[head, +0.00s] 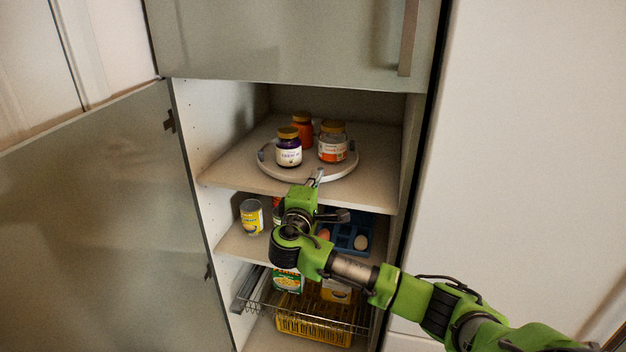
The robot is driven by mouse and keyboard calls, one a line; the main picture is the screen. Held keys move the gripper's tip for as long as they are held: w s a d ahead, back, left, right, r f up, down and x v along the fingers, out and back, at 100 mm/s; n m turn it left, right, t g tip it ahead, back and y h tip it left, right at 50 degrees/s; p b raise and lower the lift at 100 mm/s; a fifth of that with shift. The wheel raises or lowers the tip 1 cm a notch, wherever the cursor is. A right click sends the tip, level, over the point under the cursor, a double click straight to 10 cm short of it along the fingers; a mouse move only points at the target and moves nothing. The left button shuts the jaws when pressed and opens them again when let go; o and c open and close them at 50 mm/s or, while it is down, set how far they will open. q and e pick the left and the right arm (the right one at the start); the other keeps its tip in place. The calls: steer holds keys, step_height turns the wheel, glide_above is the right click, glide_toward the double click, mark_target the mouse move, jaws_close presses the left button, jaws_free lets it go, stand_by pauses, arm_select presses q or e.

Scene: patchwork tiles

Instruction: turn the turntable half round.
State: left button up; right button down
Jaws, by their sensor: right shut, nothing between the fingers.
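The turntable (272,171) is a round pale disc on the upper shelf of the open cupboard. It carries a dark purple jar (288,150) at the front left, an orange-red jar (303,130) at the back and a jar with a white and orange label (332,147) at the right. A small grey upright piece shows on the disc's left rim. My right gripper (318,175) is shut and empty at the turntable's front rim, pointing up and inward. I cannot tell whether its tips touch the rim. My left gripper is out of view.
The shelf board (230,172) has free room left of the turntable. Below stand a yellow can (251,217) and a blue egg tray (352,232), partly behind my arm. Lower down are a wire rack and a yellow basket (310,330). The cupboard door (100,220) stands open at left.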

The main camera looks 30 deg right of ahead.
mark_target(344, 185)
steer(key=shift+s+d+n+t+y, duration=0.25)
steer(key=shift+d+n+t+y, duration=0.05)
steer(key=shift+d+t, duration=0.1)
steer(key=shift+s+d+f+n+t+y, duration=0.1)
steer(key=shift+s+d+n+t+y, duration=0.15)
steer(key=shift+d+n+t+y, duration=0.35)
steer(key=shift+s+d+n+t+y, duration=0.3)
steer(key=shift+d+y, duration=0.2)
steer(key=shift+d, duration=0.25)
steer(key=shift+s+d+b, duration=0.1)
steer(key=shift+d+b, duration=0.35)
steer(key=shift+d, duration=0.25)
steer(key=shift+s+d+b, duration=0.1)
steer(key=shift+d+b, duration=0.3)
steer(key=shift+d, duration=1.2)
